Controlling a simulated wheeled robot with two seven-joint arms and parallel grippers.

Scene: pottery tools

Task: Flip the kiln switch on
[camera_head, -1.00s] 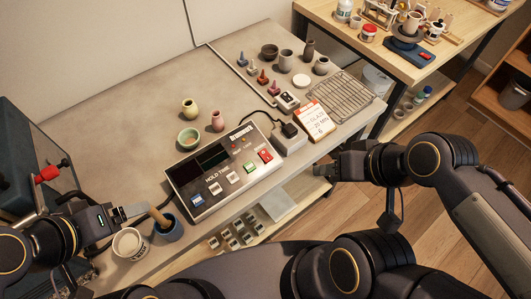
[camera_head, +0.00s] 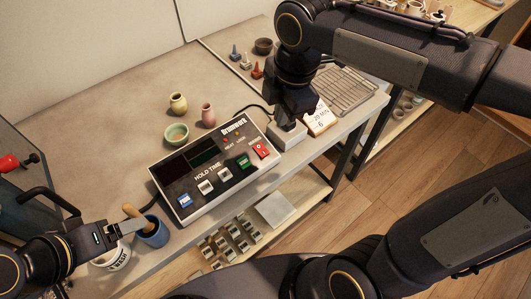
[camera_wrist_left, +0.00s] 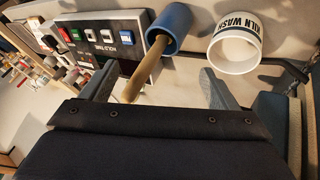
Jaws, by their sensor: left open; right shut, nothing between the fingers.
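The kiln controller (camera_head: 215,168) lies on the table with blue, white, green and red keys; its red switch (camera_head: 262,150) is at the right end. My right gripper (camera_head: 291,121) is shut and empty, pointing down over the white socket block (camera_head: 290,138) beside the controller. It hides the black plug and the small box with a dark rocker behind. My left gripper (camera_head: 128,226) is open by the blue cup (camera_head: 153,232). In the left wrist view, the wooden handle (camera_wrist_left: 146,71) leaning from that cup (camera_wrist_left: 170,27) reaches between the open fingers (camera_wrist_left: 155,92), apparently not gripped.
A white KILN WASH tub (camera_wrist_left: 235,48) stands beside the cup. Small pots, including a green bowl (camera_head: 176,133), stand behind the controller. The table's back left is clear.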

